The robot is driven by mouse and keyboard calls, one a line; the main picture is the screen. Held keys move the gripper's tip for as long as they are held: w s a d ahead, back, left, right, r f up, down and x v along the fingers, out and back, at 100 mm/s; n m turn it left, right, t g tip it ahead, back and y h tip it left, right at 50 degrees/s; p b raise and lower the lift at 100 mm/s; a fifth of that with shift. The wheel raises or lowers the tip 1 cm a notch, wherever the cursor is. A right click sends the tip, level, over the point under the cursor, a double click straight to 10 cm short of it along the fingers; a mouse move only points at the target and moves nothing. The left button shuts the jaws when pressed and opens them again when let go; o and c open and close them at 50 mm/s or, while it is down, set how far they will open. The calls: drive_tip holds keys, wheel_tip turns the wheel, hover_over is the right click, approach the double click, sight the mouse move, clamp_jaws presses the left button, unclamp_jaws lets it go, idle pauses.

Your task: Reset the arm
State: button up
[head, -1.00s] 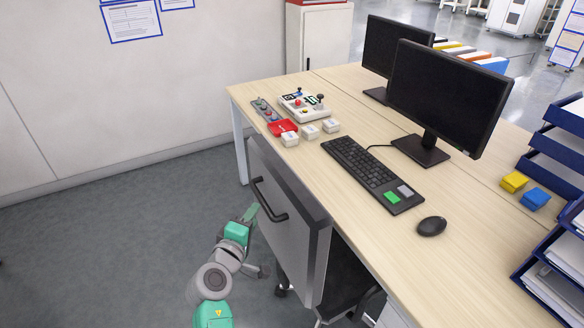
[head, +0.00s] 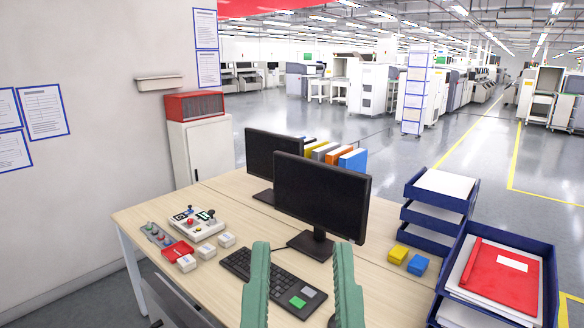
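My gripper (head: 301,262) is in the lower middle of the head view. Its two green fingers point up and stand wide apart, with nothing between them. They appear in front of the desk (head: 385,275), overlapping the keyboard (head: 240,264) and the right monitor (head: 320,197) in the picture. The rest of the arm is below the picture's edge.
White boxes (head: 186,263), a red tray (head: 178,250) and a control panel (head: 196,226) sit on the desk's left. A wall bounds the left.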

wheel_tip(320, 180, up, 37)
drive_tip(key=w+a+p, duration=0.1)
drive_tip(key=p, duration=3.3)
drive_tip(key=shift+r+y, duration=0.2)
drive_tip(key=shift+y, duration=0.2)
